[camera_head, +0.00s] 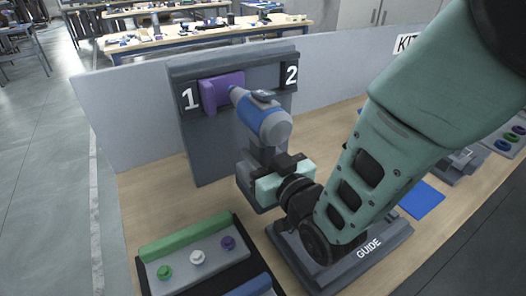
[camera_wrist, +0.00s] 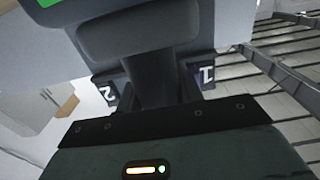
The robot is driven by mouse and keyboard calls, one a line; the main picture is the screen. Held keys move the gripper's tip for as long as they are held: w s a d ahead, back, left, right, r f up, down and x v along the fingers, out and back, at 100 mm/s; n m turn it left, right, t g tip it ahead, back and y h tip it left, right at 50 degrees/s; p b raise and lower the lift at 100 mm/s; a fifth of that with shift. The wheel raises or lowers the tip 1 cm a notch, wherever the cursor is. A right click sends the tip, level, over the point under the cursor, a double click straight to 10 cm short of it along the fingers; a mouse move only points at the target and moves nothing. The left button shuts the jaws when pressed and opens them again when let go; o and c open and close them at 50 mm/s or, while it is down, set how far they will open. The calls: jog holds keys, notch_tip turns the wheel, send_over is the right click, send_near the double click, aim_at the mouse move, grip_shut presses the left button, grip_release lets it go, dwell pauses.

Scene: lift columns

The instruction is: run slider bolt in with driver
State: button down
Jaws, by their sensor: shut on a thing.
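The driver (camera_head: 265,118) is blue and grey, held upright by its handle, with its nose pointing up-left toward the board. Its nose overlaps the right part of the purple slider (camera_head: 212,95) in the head view; I cannot tell whether they touch. The slider sits on the dark upright board (camera_head: 205,150) between the labels 1 and 2. The bolt on the slider is not visible. My gripper (camera_head: 268,167) is shut on the driver's handle, which also shows between the fingers in the wrist view (camera_wrist: 150,85).
A tray with a green bar (camera_head: 185,237) and green, white and purple knobs stands at the front left. A grey stand marked GUIDE (camera_head: 345,262) is at the front, below my arm. A blue pad (camera_head: 421,198) lies to the right. Bare tabletop (camera_head: 150,200) shows at left.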

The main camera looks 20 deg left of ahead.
jog(key=shift+w+a+r, duration=0.15)
jog(key=shift+w+a, duration=0.25)
jog(key=shift+a, duration=0.05)
dwell(1.0)
jog(key=shift+w+a+b, duration=0.45)
jog(key=shift+a+b, duration=0.05)
jog(key=shift+b, duration=1.85)
dwell(3.2)
jog(key=shift+b+v, duration=0.8)
jog(key=shift+v, duration=1.65)
